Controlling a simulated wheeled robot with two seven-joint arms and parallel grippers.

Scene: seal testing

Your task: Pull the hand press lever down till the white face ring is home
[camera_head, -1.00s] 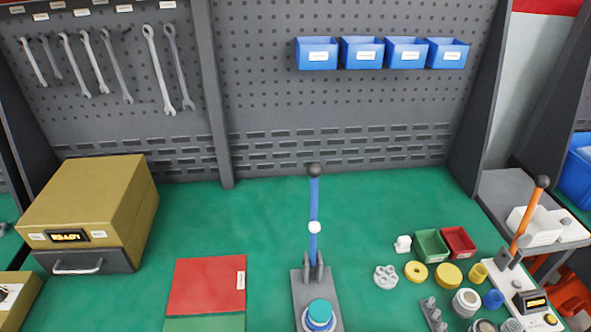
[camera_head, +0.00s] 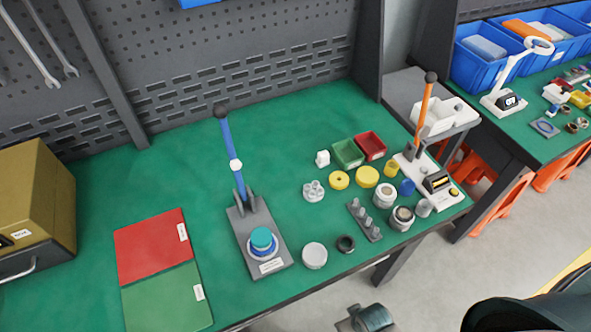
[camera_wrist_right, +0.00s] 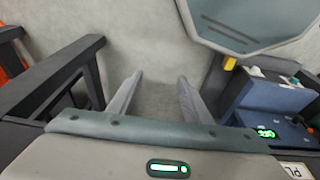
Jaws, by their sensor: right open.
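The hand press stands on the green bench, with a grey base plate (camera_head: 242,232) and a blue lever (camera_head: 229,150) topped by a black knob. The lever is raised, nearly upright and tilted slightly left. A teal round piece (camera_head: 262,238) sits on the base plate over a blue and whitish ring; I cannot tell whether a white face ring is under it. My right gripper shows in the right wrist view (camera_wrist_right: 158,88), open and empty over grey floor, away from the press. My left gripper is not in view.
A red and green mat (camera_head: 152,248) lies left of the press. A white disc (camera_head: 314,255), a black ring (camera_head: 346,244) and several small parts lie to the right. A second press with an orange lever (camera_head: 424,112) stands at the bench's right end.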

